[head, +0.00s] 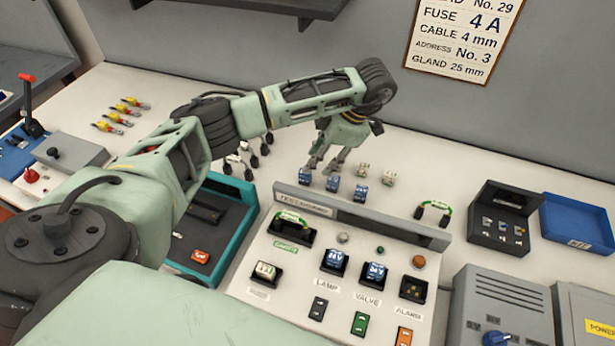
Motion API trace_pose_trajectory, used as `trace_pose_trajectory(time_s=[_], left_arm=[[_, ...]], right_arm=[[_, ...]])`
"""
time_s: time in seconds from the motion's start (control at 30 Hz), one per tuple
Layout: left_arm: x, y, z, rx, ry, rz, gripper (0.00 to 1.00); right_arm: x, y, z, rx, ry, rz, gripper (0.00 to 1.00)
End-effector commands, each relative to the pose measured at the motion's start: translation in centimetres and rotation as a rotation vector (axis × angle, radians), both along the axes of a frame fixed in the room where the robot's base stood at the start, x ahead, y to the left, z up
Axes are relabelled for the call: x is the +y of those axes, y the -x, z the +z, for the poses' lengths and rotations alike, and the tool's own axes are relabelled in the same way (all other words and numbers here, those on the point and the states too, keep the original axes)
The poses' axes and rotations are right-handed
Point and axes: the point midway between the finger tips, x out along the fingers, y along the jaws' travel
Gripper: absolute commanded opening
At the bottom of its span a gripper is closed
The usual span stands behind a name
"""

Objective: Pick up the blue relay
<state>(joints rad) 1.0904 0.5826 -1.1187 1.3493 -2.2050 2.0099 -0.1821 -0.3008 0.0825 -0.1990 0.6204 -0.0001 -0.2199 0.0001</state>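Three small blue relays stand in a row on the white table behind the panel: a left one (305,176), a middle one (333,184) and a right one (360,193). Two more blue relays sit in the test panel, one above the LAMP label (334,262) and one above VALVE (375,273). My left gripper (322,166) points down just behind the left and middle loose relays. Its fingers are apart with nothing seen between them. I cannot tell its exact height over the table. My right gripper is out of view.
Two pale relays (375,175) stand right of the gripper. The test panel (300,200) fills the front middle. A teal-edged tray (245,225) lies left of it. A black box (500,232) and a blue bin (578,224) stand right. Yellow-and-red parts (118,117) lie far left.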

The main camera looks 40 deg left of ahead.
Motion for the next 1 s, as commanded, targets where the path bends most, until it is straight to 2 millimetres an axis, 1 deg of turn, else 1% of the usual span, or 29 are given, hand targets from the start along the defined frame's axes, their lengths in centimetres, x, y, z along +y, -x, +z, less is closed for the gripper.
trace_pose_trajectory(time_s=[0.03,0.17,0.27,0.3,0.4,0.5,0.7,0.77,1.0], left_arm=[[0.2,0.2,-0.6,0.003,0.001,0.0,0.35],[0.9,0.4,-1.5,0.005,0.0,0.003,0.35],[1.7,0.6,-2.7,0.007,0.0,0.003,0.35],[1.9,0.7,-3.3,0.006,-0.001,0.002,0.35],[2.3,0.9,-4.6,0.004,0.0,0.001,0.35],[2.5,0.9,-5.1,0.001,-0.001,0.0,0.35],[2.5,0.8,-5.3,-0.001,-0.001,0.0,0.35],[2.5,0.8,-5.3,-0.001,-0.001,0.0,0.31],[2.5,0.8,-5.3,0.0,0.0,0.0,0.1]], right_arm=[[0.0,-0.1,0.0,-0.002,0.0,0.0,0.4],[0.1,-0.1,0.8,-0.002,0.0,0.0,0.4],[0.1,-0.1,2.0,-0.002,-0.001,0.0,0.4],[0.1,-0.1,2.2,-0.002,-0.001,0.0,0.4],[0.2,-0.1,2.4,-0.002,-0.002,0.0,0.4],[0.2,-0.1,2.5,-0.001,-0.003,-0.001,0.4],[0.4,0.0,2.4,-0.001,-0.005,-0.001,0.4],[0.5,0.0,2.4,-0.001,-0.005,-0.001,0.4],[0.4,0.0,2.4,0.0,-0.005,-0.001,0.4]])
